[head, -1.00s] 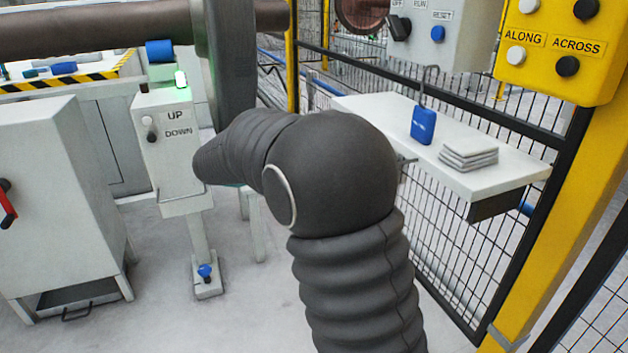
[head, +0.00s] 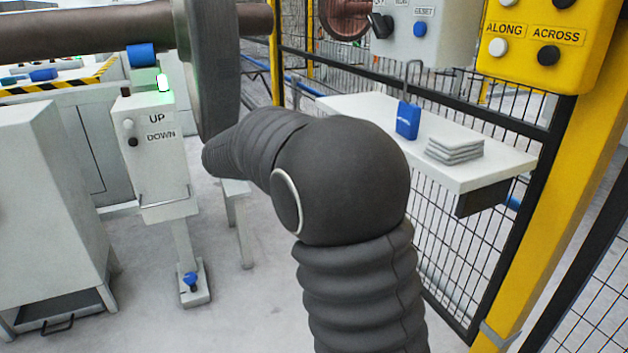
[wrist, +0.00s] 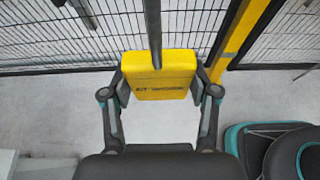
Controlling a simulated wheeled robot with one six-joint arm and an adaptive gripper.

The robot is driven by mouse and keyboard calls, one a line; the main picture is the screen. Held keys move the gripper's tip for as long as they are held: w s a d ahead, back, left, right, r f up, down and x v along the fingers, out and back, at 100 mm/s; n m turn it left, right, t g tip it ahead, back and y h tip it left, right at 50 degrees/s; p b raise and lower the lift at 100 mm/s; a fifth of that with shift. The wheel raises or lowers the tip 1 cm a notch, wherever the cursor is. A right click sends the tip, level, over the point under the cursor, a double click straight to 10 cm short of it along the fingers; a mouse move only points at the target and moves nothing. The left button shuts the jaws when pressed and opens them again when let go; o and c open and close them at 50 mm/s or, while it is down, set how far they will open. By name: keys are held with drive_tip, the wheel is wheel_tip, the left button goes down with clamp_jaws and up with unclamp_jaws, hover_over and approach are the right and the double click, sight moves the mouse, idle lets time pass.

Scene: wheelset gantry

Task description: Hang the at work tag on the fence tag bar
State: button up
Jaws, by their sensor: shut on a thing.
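In the wrist view, my gripper (wrist: 158,92) is shut on a yellow tag (wrist: 158,66), with one finger pad against each side. The tag has dark lettering too small to read surely, and a dark shank rises from its top out of the picture. The head view hides my gripper and the yellow tag behind my own arm. Mesh fence (wrist: 60,40) stands beyond the tag in the wrist view. I cannot make out which part of the fence is the tag bar.
In the head view, a white shelf (head: 365,108) on the fence carries a blue tag (head: 407,121) with a dark hook and a stack of grey pads (head: 455,150). A yellow button panel (head: 530,45) is at upper right. An UP/DOWN pedestal (head: 150,150) stands left.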

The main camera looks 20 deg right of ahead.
drive_tip(key=shift+b+x, duration=0.95)
drive_tip(key=shift+x, duration=1)
drive_tip(key=shift+f, duration=0.2)
drive_tip(key=o, duration=1.2)
drive_tip(key=shift+o, duration=0.2)
